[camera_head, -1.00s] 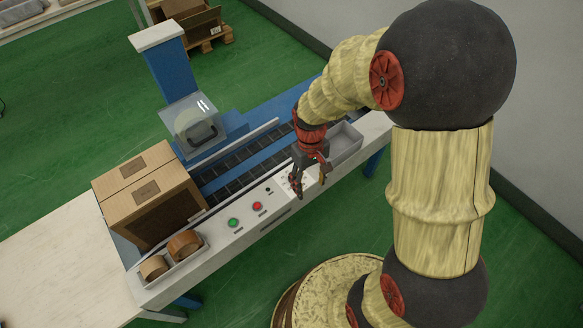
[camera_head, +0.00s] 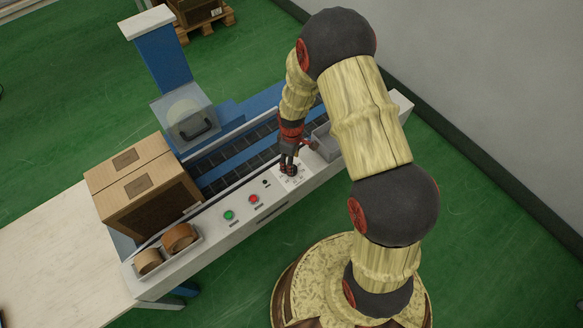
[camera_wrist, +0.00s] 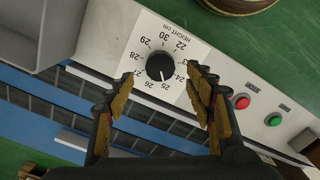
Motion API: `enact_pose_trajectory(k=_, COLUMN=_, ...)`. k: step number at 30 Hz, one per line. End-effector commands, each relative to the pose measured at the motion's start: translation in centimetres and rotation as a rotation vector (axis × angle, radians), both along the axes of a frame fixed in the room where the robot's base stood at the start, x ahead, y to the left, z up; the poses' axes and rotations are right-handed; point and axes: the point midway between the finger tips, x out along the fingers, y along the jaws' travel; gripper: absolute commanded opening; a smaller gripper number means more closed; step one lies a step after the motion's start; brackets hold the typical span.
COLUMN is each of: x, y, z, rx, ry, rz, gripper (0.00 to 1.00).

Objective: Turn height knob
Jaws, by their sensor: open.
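The height knob (camera_wrist: 160,66) is a round black dial on a white plate (camera_wrist: 178,32) marked "HEIGHT CM" with numbers from the low twenties to 30. Its white pointer mark lies near 25 in the wrist view. My gripper (camera_wrist: 160,92) is open, with its two yellow-padded fingers on either side of the knob in the picture. I see no contact with the knob. In the head view my gripper (camera_head: 289,172) is over the dial plate (camera_head: 291,178) on the machine's front panel, and it mostly hides the knob.
A red button (camera_wrist: 241,101) and a green button (camera_wrist: 273,119) sit beside the dial. A grey tray (camera_head: 326,141) is on its other side. A cardboard box (camera_head: 148,190) stands at the conveyor's left end, behind tape rolls (camera_head: 179,238). Green floor is free in front.

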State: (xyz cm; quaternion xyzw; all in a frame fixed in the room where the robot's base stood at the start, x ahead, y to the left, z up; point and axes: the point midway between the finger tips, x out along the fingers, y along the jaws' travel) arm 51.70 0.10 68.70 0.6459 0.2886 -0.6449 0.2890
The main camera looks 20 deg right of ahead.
Motion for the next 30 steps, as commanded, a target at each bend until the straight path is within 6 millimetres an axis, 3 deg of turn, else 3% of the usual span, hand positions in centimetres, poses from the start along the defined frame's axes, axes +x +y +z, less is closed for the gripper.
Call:
enact_pose_trajectory(k=3, x=-0.1, y=0.0, z=-2.3, rx=0.0, ry=0.003, rz=-0.001, gripper=0.54)
enact_pose_trajectory(k=10, x=0.0, y=0.0, z=-4.7, rx=0.001, ry=0.001, rz=-0.002, gripper=0.54)
enact_pose_trajectory(k=21, x=0.0, y=0.0, z=-5.0, rx=0.001, ry=-0.001, rz=-0.002, gripper=0.53)
enact_pose_trajectory(k=30, x=0.0, y=0.0, z=-5.0, rx=0.001, ry=-0.001, rz=-0.002, gripper=0.36)
